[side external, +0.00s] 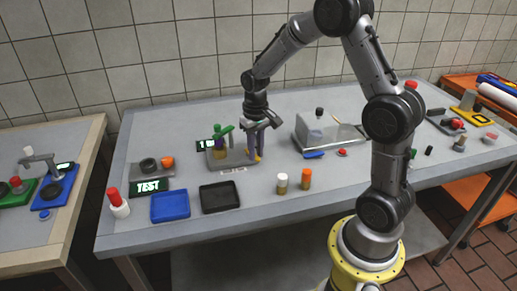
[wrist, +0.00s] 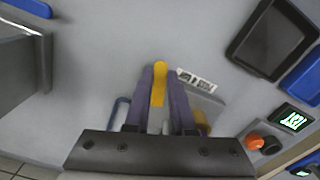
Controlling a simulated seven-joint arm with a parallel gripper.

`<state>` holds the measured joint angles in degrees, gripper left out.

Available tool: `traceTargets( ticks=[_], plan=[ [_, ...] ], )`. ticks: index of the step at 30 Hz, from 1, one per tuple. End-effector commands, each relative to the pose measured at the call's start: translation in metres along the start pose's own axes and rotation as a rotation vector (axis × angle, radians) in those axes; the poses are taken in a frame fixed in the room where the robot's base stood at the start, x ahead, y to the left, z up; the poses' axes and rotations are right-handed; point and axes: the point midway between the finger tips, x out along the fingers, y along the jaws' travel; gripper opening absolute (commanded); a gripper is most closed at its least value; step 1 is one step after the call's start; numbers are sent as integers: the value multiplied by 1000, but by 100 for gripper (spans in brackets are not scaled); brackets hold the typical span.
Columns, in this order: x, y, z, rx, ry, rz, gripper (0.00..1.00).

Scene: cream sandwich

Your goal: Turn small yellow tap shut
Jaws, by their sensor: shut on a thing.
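The small yellow tap (wrist: 160,76) shows in the wrist view as a yellow lever between my gripper's two purple fingers. My gripper (side external: 256,154) is shut on it, and the fingers (wrist: 161,84) lie along both sides of the lever. In the side view only a little yellow (side external: 258,159) shows by the fingertips. The grey dispenser stand (side external: 238,167) sits under and beside my gripper, with a green tap (side external: 222,132) to the left. The tap's base is hidden by my fingers, and I cannot tell how far it is turned.
A black tray (side external: 220,197) and a blue tray (side external: 170,206) lie at the front left. The table between is bare.

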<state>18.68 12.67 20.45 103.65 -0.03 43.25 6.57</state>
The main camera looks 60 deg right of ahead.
Motion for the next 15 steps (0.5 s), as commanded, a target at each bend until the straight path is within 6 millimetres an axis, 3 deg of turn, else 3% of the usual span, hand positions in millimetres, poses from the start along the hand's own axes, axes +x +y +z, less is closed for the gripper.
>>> traceTargets(
  ticks=[15],
  plan=[
    [-2, -13, -2, 313, 1, -1, 0]
  ],
)
